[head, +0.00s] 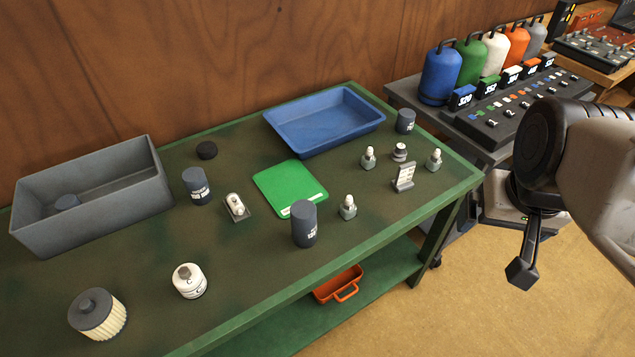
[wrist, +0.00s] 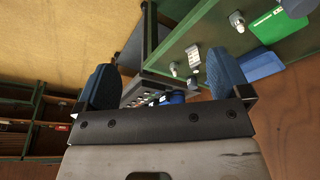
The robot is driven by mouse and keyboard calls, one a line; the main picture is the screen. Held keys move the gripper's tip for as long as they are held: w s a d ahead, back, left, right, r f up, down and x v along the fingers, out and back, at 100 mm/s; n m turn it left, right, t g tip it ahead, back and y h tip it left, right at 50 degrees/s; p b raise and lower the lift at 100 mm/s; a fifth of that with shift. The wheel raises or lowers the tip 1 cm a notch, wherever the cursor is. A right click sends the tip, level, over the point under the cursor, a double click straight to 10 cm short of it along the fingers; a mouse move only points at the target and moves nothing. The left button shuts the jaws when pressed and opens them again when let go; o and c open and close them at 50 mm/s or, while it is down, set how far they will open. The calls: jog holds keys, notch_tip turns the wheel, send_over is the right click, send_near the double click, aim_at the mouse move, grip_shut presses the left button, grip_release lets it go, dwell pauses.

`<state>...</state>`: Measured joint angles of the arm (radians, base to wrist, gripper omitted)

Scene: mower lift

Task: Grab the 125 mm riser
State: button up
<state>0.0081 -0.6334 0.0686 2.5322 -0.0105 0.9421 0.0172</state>
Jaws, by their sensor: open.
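Several dark blue-grey cylinders with white labels stand on the green bench. The tallest cylinder (head: 304,223) is upright near the front edge, just in front of the green mat. A medium cylinder (head: 197,186) stands left of the mat, and a shorter one (head: 405,121) right of the blue tray. The labels are too small to read surely, so I cannot tell for certain which is the 125 mm riser. My gripper (wrist: 168,82) is open and empty, its two blue-padded fingers wide apart. In the head view it hangs right of the bench, well away from the cylinders.
A grey bin (head: 95,208) holds a dark round piece. The blue tray (head: 322,124) looks empty. A green mat (head: 278,181), small bottles, a white canister (head: 189,280) and a ribbed filter (head: 98,316) share the bench. Coloured tanks (head: 440,75) stand on a side cart.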

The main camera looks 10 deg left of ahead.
aim_at(311, 218)
jog(key=w+a+f+n+t+y, duration=0.1)
jog(key=w+a+f+n+t, duration=0.15)
jog(key=w+a+f, duration=0.35)
jog(key=w+a+f+n+t+y, duration=0.1)
jog(key=w+a+f+n+t, duration=0.15)
jog(key=w+f, duration=0.4)
jog(key=s+a+f+n+y, duration=0.1)
jog(key=a+f+n+y, duration=0.1)
jog(key=a, duration=0.4)
jog(key=a+f+n+y, duration=0.2)
jog(key=a+f+y, duration=0.1)
jog(key=a, duration=0.3)
jog(key=s+a+f+n+y, duration=0.1)
jog(key=a+f+y, duration=0.1)
jog(key=a, duration=0.4)
jog(key=shift+s+f+n+t+y, duration=0.15)
jog(key=shift+s+n+t+y, duration=0.2)
jog(key=shift+y, duration=0.45)
jog(key=shift+s+a+f+n+y, duration=0.15)
jog(key=shift+s+a+n+y, duration=0.1)
jog(key=shift+s+a+y, duration=0.15)
jog(key=shift+w, duration=0.15)
